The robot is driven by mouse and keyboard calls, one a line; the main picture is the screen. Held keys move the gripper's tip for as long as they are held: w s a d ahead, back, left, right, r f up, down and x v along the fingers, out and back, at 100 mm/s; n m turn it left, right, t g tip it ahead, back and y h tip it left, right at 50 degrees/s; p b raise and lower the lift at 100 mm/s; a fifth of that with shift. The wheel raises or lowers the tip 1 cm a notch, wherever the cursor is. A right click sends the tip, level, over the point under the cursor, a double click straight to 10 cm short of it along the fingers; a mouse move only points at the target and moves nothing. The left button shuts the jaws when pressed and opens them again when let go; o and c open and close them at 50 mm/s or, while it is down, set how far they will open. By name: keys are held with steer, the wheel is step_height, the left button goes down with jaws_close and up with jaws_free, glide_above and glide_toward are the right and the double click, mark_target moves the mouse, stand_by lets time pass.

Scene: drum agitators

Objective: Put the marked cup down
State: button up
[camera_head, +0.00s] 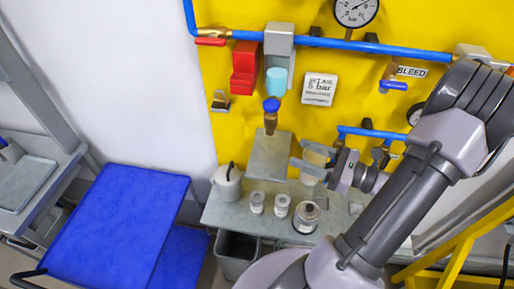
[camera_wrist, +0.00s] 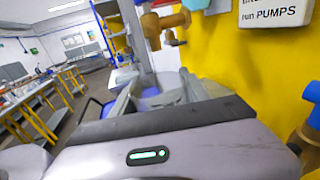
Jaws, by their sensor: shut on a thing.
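My gripper (camera_head: 306,158) is shut on a pale beige cup (camera_head: 318,154), in front of the yellow panel and above the right part of the grey bench (camera_head: 345,215). The cup is partly hidden by the fingers, and no mark on it can be made out. The cup looks roughly upright and clear of the bench top. In the wrist view the two grey fingers (camera_wrist: 160,95) point away from the camera; what lies between them is hard to tell.
A grey box-like block (camera_head: 270,157) stands left of my gripper under a brass tap (camera_head: 271,115). A lidded pot (camera_head: 227,184), two small jars (camera_head: 257,203) and a larger dark-topped jar (camera_head: 306,214) stand on the bench. A blue cart (camera_head: 125,225) is at left.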

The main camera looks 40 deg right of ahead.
steer(key=x, duration=0.4)
steer(key=f+x, duration=0.1)
steer(key=x, duration=0.8)
steer(key=shift+w+a+f, duration=0.2)
steer(key=shift+s+d, duration=0.15)
steer(key=shift+s, duration=0.05)
steer(key=shift+f, duration=0.2)
steer(key=o, duration=1.5)
steer(key=shift+w, duration=0.1)
steer(key=shift+c, duration=0.2)
